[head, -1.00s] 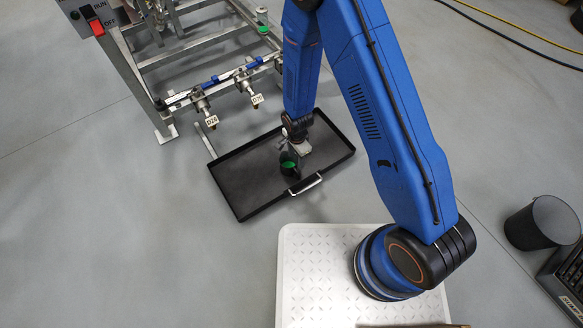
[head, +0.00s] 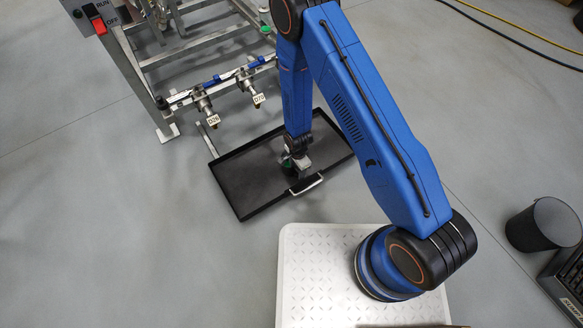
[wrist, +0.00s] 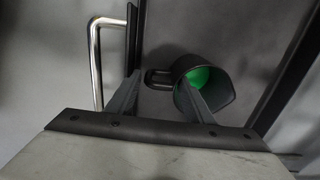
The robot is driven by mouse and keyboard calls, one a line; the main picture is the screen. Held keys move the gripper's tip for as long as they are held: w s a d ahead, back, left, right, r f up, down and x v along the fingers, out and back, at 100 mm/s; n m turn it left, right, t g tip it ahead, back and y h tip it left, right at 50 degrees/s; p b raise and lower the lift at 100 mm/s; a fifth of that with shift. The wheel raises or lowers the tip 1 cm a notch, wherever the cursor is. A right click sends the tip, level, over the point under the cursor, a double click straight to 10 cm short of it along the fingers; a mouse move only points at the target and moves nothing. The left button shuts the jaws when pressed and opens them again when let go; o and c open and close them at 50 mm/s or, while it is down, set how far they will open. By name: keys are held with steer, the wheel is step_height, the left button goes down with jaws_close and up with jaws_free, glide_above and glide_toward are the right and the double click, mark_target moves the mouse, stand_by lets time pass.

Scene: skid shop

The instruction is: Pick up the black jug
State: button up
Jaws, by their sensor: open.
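The black jug (wrist: 222,88), green inside, stands in the black tray (wrist: 135,35). In the wrist view its mouth faces me and its handle (wrist: 158,74) points left. In the head view the jug (head: 286,168) is small and partly hidden by my gripper (head: 302,166). My gripper (wrist: 160,84) is open. In the wrist view the handle appears between the two fingertips. The right finger overlaps the jug's mouth; I cannot tell whether it touches or how deep it reaches.
The tray (head: 240,200) has a low rim and a metal handle (head: 306,186) at its near side. The metal skid frame with tagged valves (head: 257,99) stands behind it, at upper left. A black bin (head: 542,225) stands far right. Open floor lies left of the tray.

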mark_target(297, 176)
steer(key=shift+w+f, duration=0.1)
steer(key=shift+f, duration=2.45)
steer(key=shift+c, duration=0.2)
steer(key=c, duration=0.9)
